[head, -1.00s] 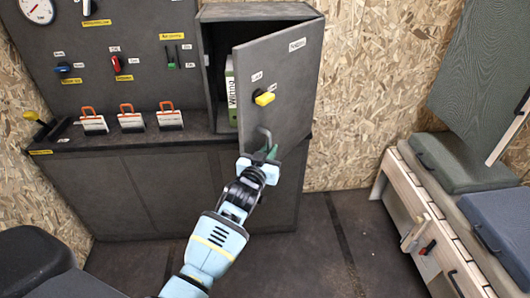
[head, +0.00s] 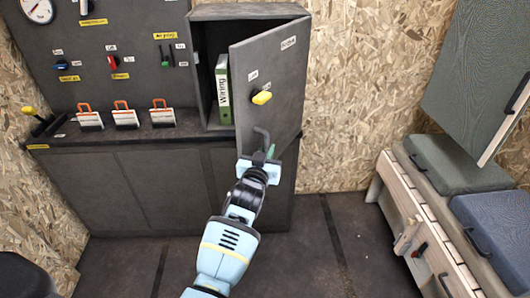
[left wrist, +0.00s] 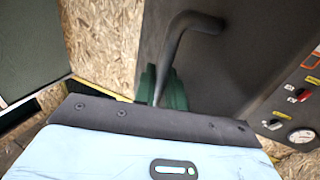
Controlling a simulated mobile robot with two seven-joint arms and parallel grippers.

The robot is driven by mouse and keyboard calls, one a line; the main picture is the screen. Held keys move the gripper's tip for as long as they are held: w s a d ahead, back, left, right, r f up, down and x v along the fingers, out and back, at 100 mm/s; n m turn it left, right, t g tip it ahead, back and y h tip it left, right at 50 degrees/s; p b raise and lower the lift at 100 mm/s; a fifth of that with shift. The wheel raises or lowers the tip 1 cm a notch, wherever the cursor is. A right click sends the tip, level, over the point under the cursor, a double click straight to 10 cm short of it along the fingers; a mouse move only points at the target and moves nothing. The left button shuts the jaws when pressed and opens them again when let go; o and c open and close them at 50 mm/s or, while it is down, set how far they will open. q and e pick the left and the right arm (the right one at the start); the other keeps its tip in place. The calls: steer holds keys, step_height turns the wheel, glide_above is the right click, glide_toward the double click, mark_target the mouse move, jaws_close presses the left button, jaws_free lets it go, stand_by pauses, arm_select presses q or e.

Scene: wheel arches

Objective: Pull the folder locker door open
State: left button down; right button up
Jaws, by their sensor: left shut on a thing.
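The dark grey folder locker (head: 201,70) stands on the counter in the head view. Its door (head: 288,80) is hinged on the right and stands partly open. The door carries a yellow knob (head: 261,97) and a bent dark handle (head: 262,137) near its lower edge. A white and green folder (head: 223,88) shows inside the locker. My left gripper (head: 268,157) is at the handle, its green fingers shut on it. In the left wrist view the handle (left wrist: 178,50) runs down between the green fingers (left wrist: 163,88). My right gripper is not in view.
A bench with cushions (head: 455,165) is at the right. The floor (head: 320,245) between is clear.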

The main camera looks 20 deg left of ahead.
arm_select(q)
steer(key=shift+r, duration=0.1)
stand_by(0.3)
steer(key=c, duration=1.8)
jaws_free()
steer(key=shift+s+d+p, duration=0.15)
steer(key=shift+s+p, duration=0.05)
steer(key=shift+s, duration=1.75)
steer(key=shift+s+d+p, duration=0.1)
steer(key=shift+s+p, duration=0.05)
steer(key=shift+s, duration=1.8)
steer(key=shift+c, duration=0.6)
